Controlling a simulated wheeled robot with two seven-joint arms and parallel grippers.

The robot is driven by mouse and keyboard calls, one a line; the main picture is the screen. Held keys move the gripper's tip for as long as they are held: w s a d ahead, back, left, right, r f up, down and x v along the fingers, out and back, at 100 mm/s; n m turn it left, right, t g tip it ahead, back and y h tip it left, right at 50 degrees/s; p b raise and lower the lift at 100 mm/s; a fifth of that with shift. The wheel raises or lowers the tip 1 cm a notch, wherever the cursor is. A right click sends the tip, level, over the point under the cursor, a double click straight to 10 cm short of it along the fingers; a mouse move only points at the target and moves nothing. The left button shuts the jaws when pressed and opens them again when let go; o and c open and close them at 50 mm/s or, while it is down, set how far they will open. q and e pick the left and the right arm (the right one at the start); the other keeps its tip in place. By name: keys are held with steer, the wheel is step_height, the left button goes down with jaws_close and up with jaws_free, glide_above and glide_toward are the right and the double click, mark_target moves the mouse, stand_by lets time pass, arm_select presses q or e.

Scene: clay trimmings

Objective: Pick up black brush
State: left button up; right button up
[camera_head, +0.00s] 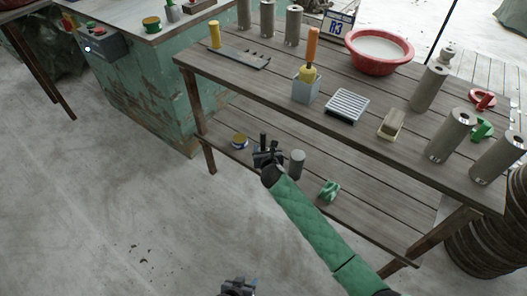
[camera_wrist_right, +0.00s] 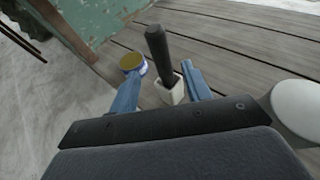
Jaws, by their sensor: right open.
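The black brush (camera_wrist_right: 157,45) stands upright with its dark handle up and its lower end in a small pale holder (camera_wrist_right: 177,92), in the right wrist view. In the head view only a dark upright piece that looks like its handle (camera_head: 263,141) shows, behind my right gripper (camera_head: 267,158) at the lower shelf. My right gripper (camera_wrist_right: 162,72) is open, its two blue fingers on either side of the brush and holder. I cannot tell whether they touch. My left gripper (camera_head: 238,287) is low at the bottom edge, away from the shelf; its jaws are unclear.
A yellow-topped tin (camera_head: 240,140) stands left of my right gripper on the lower shelf (camera_head: 355,217). A grey cylinder (camera_head: 297,163) stands close on the right, with a green item (camera_head: 329,190) beyond. The table top (camera_head: 240,90) overhangs behind, holding several cylinders and a red basin (camera_head: 379,63).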

mark_target(262, 138)
steer(key=shift+x, duration=1.45)
steer(key=x, duration=0.3)
steer(key=b+x, duration=0.1)
steer(key=shift+w+d+r, duration=0.1)
steer(key=shift+w+r, duration=0.15)
steer(key=shift+w, duration=0.3)
jaws_close()
